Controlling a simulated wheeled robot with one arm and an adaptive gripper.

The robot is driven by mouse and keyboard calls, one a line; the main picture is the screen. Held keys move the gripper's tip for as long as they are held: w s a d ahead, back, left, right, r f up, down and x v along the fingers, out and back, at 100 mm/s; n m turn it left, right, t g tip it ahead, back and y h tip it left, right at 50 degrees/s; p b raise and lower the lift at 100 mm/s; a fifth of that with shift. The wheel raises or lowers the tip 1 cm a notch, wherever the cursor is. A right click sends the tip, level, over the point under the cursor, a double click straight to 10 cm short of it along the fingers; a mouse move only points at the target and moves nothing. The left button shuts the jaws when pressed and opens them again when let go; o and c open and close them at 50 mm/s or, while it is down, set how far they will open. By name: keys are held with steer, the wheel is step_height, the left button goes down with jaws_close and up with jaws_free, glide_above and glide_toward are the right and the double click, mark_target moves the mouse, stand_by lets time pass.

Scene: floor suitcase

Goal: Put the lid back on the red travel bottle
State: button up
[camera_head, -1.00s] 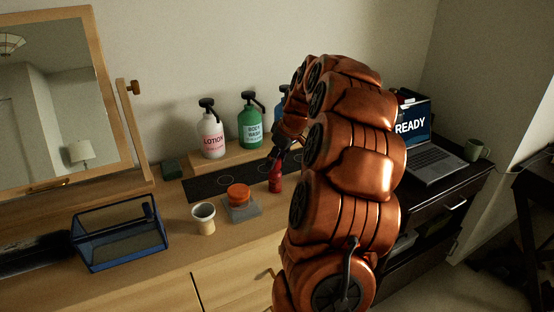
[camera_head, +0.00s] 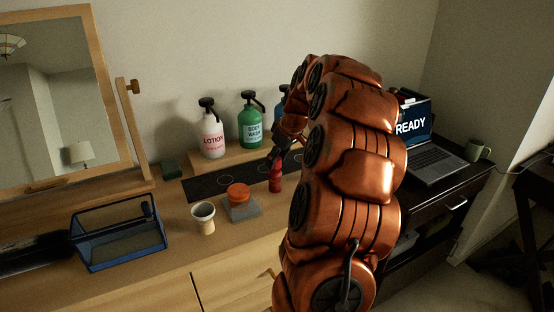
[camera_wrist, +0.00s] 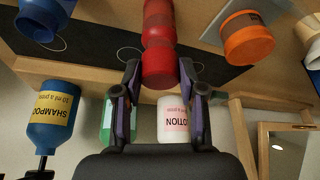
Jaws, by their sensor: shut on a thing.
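The red travel bottle (camera_head: 275,183) stands upright on the dresser, at the front edge of the dark mat. In the wrist view, which looks upside down, the bottle (camera_wrist: 158,15) runs in from the top edge. My gripper (camera_wrist: 159,78) is shut on the red lid (camera_wrist: 160,66), which is at the bottle's top end and in line with it. Whether the lid is fully seated I cannot tell. In the head view my gripper (camera_head: 274,158) is just above the bottle, partly hidden by my own arm.
An orange round container (camera_head: 239,191) sits on a grey block (camera_head: 242,211) left of the bottle, near a cup (camera_head: 203,217). Lotion (camera_head: 211,138) and body wash (camera_head: 250,125) pump bottles stand behind.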

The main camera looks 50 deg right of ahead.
stand_by(0.3)
steer(key=o, duration=0.8)
steer(key=shift+o, duration=0.2)
steer(key=o, duration=0.4)
steer(key=shift+r, duration=0.2)
steer(key=shift+r+p, duration=0.5)
steer(key=shift+r, duration=2.85)
